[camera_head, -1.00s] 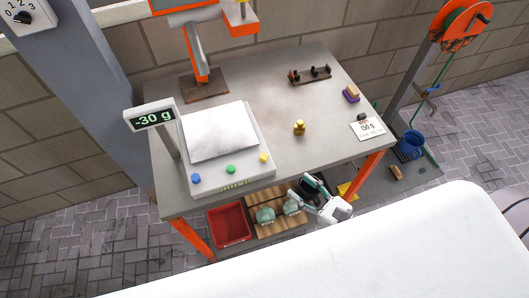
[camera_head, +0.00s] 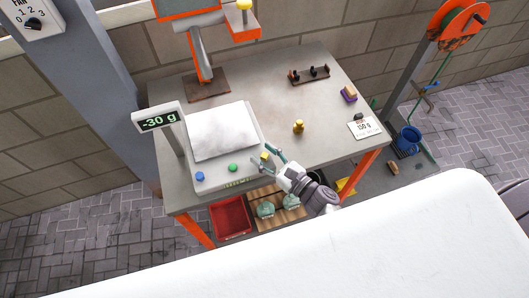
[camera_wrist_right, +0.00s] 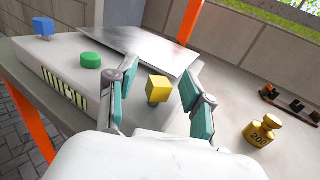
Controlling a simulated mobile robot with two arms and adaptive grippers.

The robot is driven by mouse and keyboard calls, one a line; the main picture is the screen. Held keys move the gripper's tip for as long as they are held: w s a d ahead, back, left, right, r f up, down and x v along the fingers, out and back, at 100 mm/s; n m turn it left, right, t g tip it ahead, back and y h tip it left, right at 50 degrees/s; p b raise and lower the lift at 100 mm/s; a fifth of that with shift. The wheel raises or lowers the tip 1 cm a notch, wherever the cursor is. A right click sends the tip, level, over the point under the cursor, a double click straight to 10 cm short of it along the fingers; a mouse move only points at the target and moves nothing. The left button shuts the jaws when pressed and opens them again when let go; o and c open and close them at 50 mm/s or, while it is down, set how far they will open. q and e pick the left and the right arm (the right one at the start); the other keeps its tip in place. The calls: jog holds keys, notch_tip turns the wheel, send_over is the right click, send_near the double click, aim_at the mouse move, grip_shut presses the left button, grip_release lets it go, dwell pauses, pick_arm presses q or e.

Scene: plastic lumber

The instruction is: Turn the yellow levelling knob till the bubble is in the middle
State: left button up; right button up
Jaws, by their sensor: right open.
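The yellow levelling knob (camera_head: 264,156) is at the front right corner of the scale (camera_head: 215,178). In the right wrist view the yellow knob (camera_wrist_right: 158,87) is a cube on a short stem. My right gripper (camera_head: 266,160) is open, with one finger on either side of the knob. In the right wrist view gaps show between the knob and both fingers. A yellow-green level vial (camera_wrist_right: 63,88) with dark marks is on the scale's front face; I cannot make out the bubble's place. The display (camera_head: 159,120) reads -30 g. My left gripper is not in view.
A green knob (camera_head: 233,168) and a blue knob (camera_head: 200,176) stand left along the scale's front. A brass weight (camera_head: 298,127) stands on the table right of the scale. A dark rack (camera_head: 310,75) lies at the back. The table between them is clear.

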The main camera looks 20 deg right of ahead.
grip_shut()
jog(key=shift+f+n+g+y, duration=0.1)
jog(key=shift+n+g+y, duration=0.2)
jog(key=shift+y, duration=0.1)
jog(key=n+g+y+b, duration=0.3)
jog(key=y, duration=0.1)
jog(key=shift+f+n+g, duration=0.15)
jog(key=shift+n+g, duration=0.15)
jog(key=n+g+y+b, duration=0.2)
jog(key=n+g+b, duration=0.1)
jog(key=g+b, duration=0.1)
jog(key=n+g+y+b, duration=0.2)
jog(key=n+g+b, duration=0.2)
jog(key=g, duration=0.2)
jog(key=shift+r+n+g+b, duration=0.2)
jog(key=shift+n+g+b, duration=1.55)
jog(key=shift+g, duration=1.05)
